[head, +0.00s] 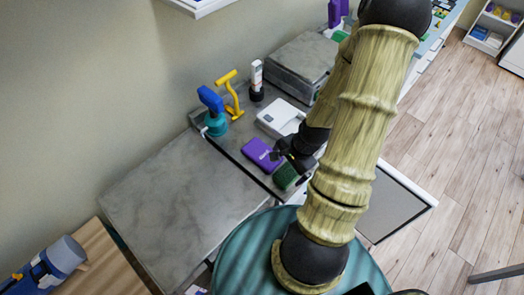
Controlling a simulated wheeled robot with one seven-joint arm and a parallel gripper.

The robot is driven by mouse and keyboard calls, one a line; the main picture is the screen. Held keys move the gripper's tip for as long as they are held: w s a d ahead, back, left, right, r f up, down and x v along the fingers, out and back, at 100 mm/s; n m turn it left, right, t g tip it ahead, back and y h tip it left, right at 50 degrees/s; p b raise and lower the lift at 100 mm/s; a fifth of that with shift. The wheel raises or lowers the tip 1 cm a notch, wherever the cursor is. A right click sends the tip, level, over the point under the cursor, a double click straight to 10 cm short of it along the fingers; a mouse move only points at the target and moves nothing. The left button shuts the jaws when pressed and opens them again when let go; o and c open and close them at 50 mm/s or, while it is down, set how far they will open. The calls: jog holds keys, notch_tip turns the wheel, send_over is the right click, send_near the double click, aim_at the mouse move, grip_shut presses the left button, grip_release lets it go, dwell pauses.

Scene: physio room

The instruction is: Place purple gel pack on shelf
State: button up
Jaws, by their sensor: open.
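The purple gel pack (259,151) lies flat on the grey counter (165,190), near its front edge. My gripper (281,157) is open at the right end of the pack, with its fingertips close to it; I cannot tell whether they touch. My arm comes down from the upper right and hides part of the counter. A white shelf edge (200,8) shows on the wall at the top left. A white shelf unit (493,30) with several small items stands at the top right. Which shelf the task means is not clear.
A green brush-like item (286,176) lies right beside my gripper. A white box (280,118), a white bottle (257,78), a yellow handled item (232,95) and a blue-and-teal item (212,110) stand behind the pack. The counter's left part is clear.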

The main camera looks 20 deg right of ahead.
jog(key=m, duration=0.2)
jog(key=f+m+t+y+p, duration=0.1)
jog(key=m, duration=0.1)
jog(key=s+m+t+p, duration=0.1)
jog(key=m, duration=0.1)
jog(key=shift+d+f+m+y, duration=0.15)
jog(key=shift+d+m+y, duration=0.15)
jog(key=shift+d, duration=0.1)
jog(key=shift+w+d+m+t+p, duration=0.1)
jog(key=shift+m+t+p, duration=0.35)
jog(key=shift+m, duration=0.55)
jog(key=m+t, duration=0.1)
jog(key=m, duration=0.1)
jog(key=w+d+r+m+t+p, duration=0.1)
jog(key=m, duration=0.2)
jog(key=m+t+p, duration=0.1)
jog(key=m+t, duration=0.1)
jog(key=shift+w+d+r+m, duration=0.25)
jog(key=shift+w+d+m, duration=0.1)
jog(key=shift+d+m, duration=0.05)
